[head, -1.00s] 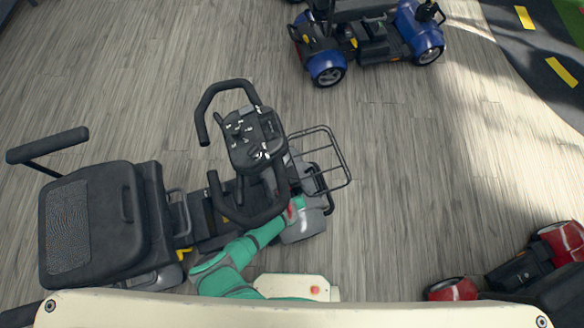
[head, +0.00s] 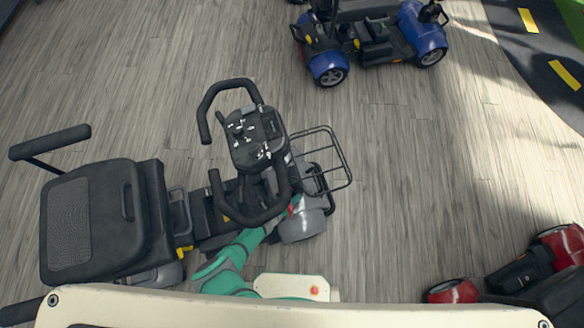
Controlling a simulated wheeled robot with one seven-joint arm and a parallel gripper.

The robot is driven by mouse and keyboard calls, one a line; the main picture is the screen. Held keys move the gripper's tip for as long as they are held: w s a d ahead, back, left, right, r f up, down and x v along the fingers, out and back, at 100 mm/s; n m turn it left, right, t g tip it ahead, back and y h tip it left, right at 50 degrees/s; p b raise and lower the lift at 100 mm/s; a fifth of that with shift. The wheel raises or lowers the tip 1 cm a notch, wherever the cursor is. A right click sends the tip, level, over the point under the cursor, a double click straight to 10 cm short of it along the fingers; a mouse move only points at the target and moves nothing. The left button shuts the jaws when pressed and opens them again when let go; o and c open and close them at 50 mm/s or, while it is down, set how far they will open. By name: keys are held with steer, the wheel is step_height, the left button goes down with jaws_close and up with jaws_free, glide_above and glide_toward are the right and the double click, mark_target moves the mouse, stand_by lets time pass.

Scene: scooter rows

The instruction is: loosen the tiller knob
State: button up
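A grey mobility scooter stands below me, with its black tiller (head: 256,140) and looped handlebars upright near the middle of the head view. My green arm reaches from the bottom edge to the lower part of the tiller. The end of the arm goes in under the lower handlebar loop, beside the grey front cover (head: 302,222). A small red spot shows there, by the end of my arm. My gripper's fingers are hidden behind the handlebar and tiller, so its opening cannot be seen. The tiller knob cannot be made out.
The scooter's black seat (head: 95,222) is at the left and its wire basket (head: 320,158) is right of the tiller. A blue scooter (head: 372,45) stands at the top and a red one (head: 520,272) at the lower right. The wooden floor between them is clear.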

steer(key=shift+s+a+f+n+t+h, duration=0.1)
steer(key=shift+f+n+t+h, duration=0.25)
steer(key=shift+h, duration=0.45)
steer(key=shift+a+r+t, duration=0.1)
steer(key=shift+a+t, duration=0.1)
steer(key=shift+t, duration=0.05)
stand_by(0.5)
steer(key=o, duration=1)
steer(key=shift+o, duration=0.2)
steer(key=shift+d, duration=0.1)
steer(key=shift+r, duration=0.2)
